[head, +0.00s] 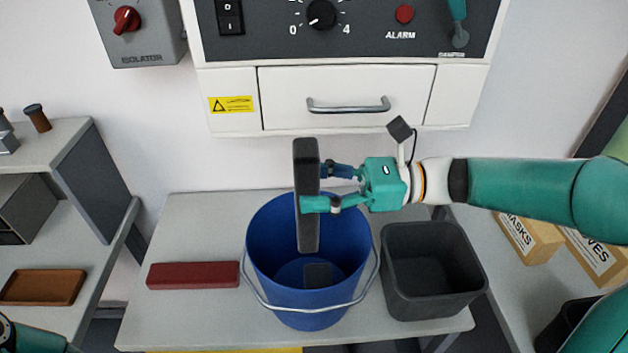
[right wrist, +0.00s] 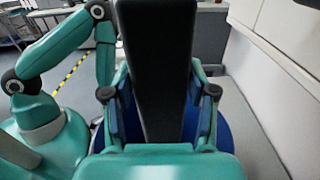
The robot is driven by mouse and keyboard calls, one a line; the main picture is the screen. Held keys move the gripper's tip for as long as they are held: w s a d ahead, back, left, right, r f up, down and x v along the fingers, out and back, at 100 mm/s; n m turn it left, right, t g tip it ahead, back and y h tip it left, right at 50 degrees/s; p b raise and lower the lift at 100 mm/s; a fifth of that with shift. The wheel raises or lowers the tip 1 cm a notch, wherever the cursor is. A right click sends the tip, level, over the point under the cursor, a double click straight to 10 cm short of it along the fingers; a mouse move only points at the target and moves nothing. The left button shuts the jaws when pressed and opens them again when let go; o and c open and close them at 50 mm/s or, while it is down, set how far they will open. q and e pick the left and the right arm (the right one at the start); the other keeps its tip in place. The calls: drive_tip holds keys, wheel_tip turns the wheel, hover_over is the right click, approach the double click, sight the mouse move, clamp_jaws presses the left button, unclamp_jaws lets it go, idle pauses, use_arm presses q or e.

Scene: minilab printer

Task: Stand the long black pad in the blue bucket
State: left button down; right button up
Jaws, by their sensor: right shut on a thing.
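The long black pad (head: 307,165) stands upright in my right gripper (head: 325,187), which is shut on it around the middle. It also fills the centre of the right wrist view (right wrist: 157,60), between the two fingers (right wrist: 158,112). In the head view the pad's lower end overlaps the opening of the blue bucket (head: 310,300); I cannot tell how far below the rim it reaches. A small dark patch (head: 318,275) shows inside the bucket. The bucket stands on the grey table with its wire handle hanging at the front. My left gripper is not in view.
A red block (head: 193,275) lies left of the bucket, and a dark grey bin (head: 430,270) stands right of it. The table (head: 190,220) is clear at the back left. Above is a white drawer (head: 345,97) with a metal handle. A brown tray (head: 43,287) sits on the left shelf.

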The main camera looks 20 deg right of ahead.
sight(317, 233)
drive_tip(key=shift+f+b, duration=2)
drive_tip(key=shift+f, duration=1.25)
drive_tip(key=shift+s+f+b, duration=0.2)
drive_tip(key=shift+f+b, duration=0.25)
drive_tip(key=shift+f, duration=0.25)
drive_tip(key=shift+s+f+b, duration=0.2)
drive_tip(key=shift+f+b, duration=0.25)
drive_tip(key=shift+f, duration=0.25)
drive_tip(key=o, duration=1.3)
drive_tip(key=shift+f, duration=0.1)
drive_tip(key=s+d+r, duration=0.1)
drive_tip(key=d, duration=0.3)
drive_tip(key=s+d+r, duration=0.1)
drive_tip(key=d, duration=0.3)
drive_tip(key=s+d+r, duration=0.1)
drive_tip(key=d, duration=0.3)
drive_tip(key=shift+r, duration=0.2)
